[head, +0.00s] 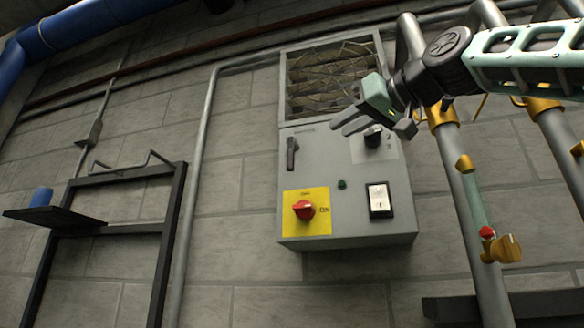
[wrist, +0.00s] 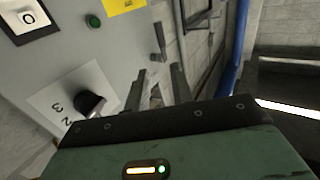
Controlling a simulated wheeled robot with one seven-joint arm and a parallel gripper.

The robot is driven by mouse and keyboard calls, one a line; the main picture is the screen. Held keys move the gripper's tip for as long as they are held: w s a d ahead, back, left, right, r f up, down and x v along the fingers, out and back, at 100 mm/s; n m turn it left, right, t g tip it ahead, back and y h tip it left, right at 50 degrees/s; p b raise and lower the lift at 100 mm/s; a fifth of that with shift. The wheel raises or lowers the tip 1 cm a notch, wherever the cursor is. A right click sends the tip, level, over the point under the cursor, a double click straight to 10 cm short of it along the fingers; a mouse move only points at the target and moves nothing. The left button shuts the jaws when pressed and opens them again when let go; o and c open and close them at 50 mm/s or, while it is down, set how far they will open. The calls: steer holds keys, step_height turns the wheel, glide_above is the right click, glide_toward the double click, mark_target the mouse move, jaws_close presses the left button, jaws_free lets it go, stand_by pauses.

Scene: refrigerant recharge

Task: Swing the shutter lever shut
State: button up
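The black shutter lever (head: 291,154) is on the upper left of the grey control box's front (head: 330,222). It stands about upright, close to the box's left edge. Above it is the shutter opening (head: 333,78), with slats behind a bent wire guard; I cannot tell how far the slats are open. My gripper (head: 340,122) is in front of the box, right of the lever and apart from it. In the wrist view, my gripper (wrist: 158,72) has its two fingers apart with nothing between them, and the lever (wrist: 159,40) shows just beyond the fingertips.
A black selector knob (head: 373,137) is behind and beside my gripper. Below are a red switch (head: 305,210) on a yellow plate, a green button (head: 342,184) and a white rocker switch (head: 379,199). Pipes with yellow fittings (head: 501,248) stand right.

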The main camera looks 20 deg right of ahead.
mark_target(293, 155)
steer(key=p+x, duration=0.8)
steer(key=x, duration=0.9)
steer(key=shift+a+f+p, duration=0.1)
steer(key=shift+a+p, duration=0.05)
steer(key=shift+p, duration=0.2)
jaws_close()
